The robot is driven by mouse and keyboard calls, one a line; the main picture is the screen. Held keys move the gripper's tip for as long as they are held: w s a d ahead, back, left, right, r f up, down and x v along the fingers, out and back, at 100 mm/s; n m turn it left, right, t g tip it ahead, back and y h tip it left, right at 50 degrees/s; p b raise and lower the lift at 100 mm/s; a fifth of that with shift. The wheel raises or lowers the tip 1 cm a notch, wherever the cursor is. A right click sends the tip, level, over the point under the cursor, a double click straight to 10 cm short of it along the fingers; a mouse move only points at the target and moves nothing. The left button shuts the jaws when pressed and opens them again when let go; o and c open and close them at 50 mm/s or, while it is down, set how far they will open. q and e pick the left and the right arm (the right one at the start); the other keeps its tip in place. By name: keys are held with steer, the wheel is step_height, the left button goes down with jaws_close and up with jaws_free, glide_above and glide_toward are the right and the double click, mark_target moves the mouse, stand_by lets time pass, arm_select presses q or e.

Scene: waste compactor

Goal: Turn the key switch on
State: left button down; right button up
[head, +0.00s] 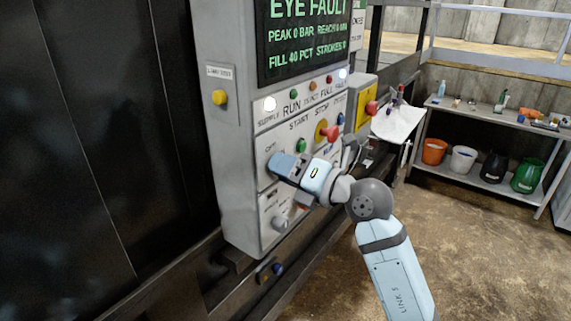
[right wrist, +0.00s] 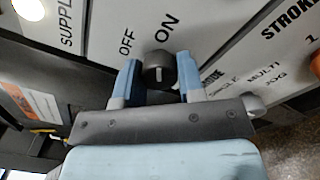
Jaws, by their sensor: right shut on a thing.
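The key switch (right wrist: 159,66) is a dark round knob with a short pale mark, on the grey panel between the OFF and ON labels in the right wrist view. The mark points roughly up in that view, toward the space between the two labels. My right gripper (right wrist: 158,78) has one blue finger on each side of the knob and is shut on it. In the head view my right gripper (head: 277,163) is against the control panel (head: 233,150) and hides most of the switch. My left gripper is not in view.
A red stop button (head: 329,133) on yellow and a green start button (head: 300,145) sit just above my gripper. Another selector knob (head: 281,221) is below. A screen (head: 303,38) reads EYE FAULT. A shelf (head: 480,180) with buckets stands at the right, beyond open floor.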

steer(key=o, duration=0.9)
steer(key=b+v, duration=0.3)
steer(key=v, duration=1.1)
steer(key=shift+a, duration=0.1)
